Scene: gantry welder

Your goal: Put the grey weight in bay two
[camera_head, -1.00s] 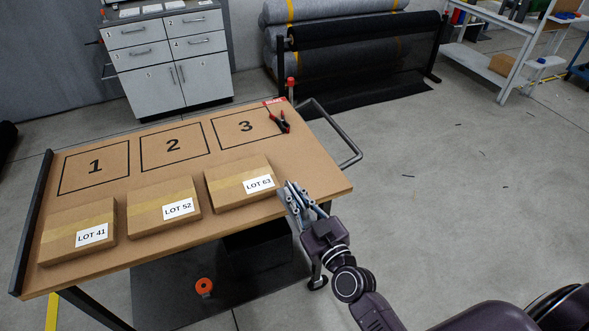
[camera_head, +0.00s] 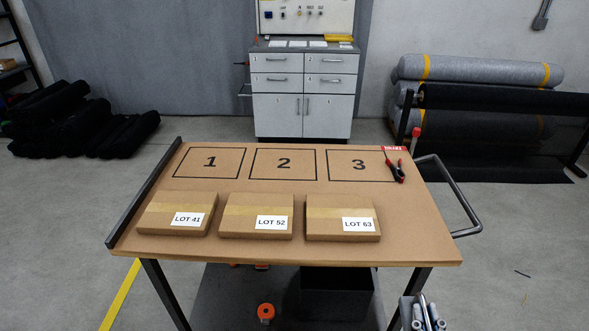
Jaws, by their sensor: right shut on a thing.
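Bay two (camera_head: 300,172) is a black outlined rectangle marked 2 on the cart's brown top, between bay one (camera_head: 190,170) and bay three (camera_head: 345,175). Bay two is empty. My right gripper (camera_head: 424,312) shows at the bottom edge, in front of and below the cart top's right front corner. It is shut on a grey block, the grey weight (camera_head: 406,311), partly hidden by the fingers and cut by the frame. My left gripper is not in view.
Cartons LOT 41 (camera_head: 160,215), LOT 52 (camera_head: 240,228) and LOT 63 (camera_head: 325,228) lie along the front of the cart top (camera_head: 420,235). Red-handled pliers (camera_head: 396,172) lie at bay three's right edge. A rail (camera_head: 462,200) sticks out right. A dark raised edge (camera_head: 145,195) bounds the left.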

